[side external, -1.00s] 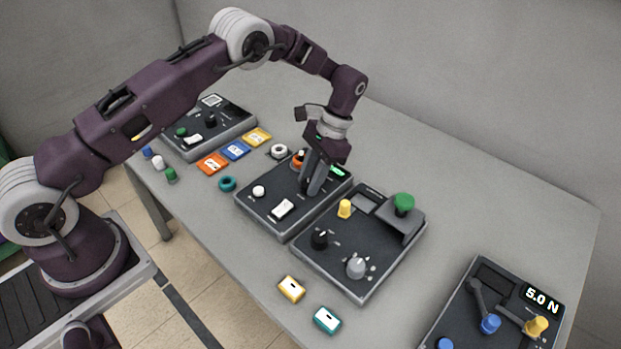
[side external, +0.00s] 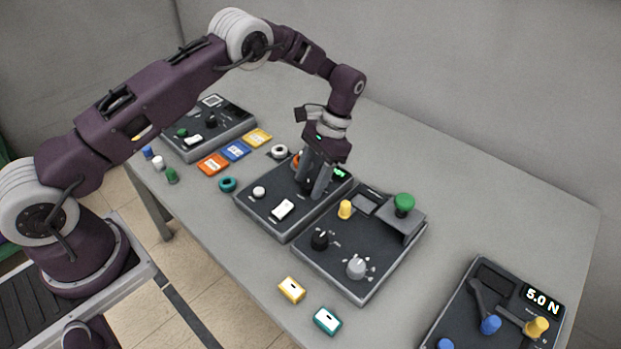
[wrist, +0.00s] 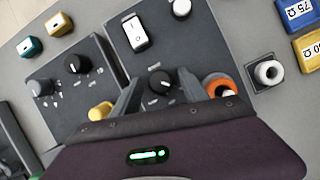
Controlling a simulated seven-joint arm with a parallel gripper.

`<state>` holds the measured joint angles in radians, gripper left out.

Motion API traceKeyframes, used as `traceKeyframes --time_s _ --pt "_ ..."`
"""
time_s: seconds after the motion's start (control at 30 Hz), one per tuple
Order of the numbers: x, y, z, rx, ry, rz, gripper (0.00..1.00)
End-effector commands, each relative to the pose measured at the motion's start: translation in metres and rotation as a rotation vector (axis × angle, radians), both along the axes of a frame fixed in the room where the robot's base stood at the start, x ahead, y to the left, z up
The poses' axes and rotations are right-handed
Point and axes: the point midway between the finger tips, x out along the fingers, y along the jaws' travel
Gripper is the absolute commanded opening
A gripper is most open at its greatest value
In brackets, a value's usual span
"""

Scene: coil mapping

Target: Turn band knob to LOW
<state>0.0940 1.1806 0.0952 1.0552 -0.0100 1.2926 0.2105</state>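A black knob with a white pointer line (wrist: 161,83) sits on the dark middle panel (side external: 262,205). Its label is too small to read, so I cannot confirm it is the band knob. My gripper (side external: 318,192) is low over this panel, pointing down. In the wrist view my gripper (wrist: 161,86) is open, with one finger on each side of the knob. I see gaps between the fingers and the knob, and cannot tell if either touches it. In the side view the fingers mostly hide the knob.
The middle panel also has a white rocker switch (side external: 283,208), a white button (side external: 259,191), an orange ring part (wrist: 219,85) and a green display (side external: 341,173). The adjoining panel has a black knob (side external: 320,238), grey knob (side external: 356,266) and yellow knob (side external: 345,208).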

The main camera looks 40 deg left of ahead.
Motion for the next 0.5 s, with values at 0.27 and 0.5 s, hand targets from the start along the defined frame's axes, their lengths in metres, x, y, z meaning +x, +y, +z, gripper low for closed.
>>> traceKeyframes --time_s 0.27,0.5 --pt "0.012 -0.003 0.026 0.000 -0.006 -0.002 0.52" --pt "0.025 -0.006 0.062 -0.001 -0.002 -0.001 0.52"
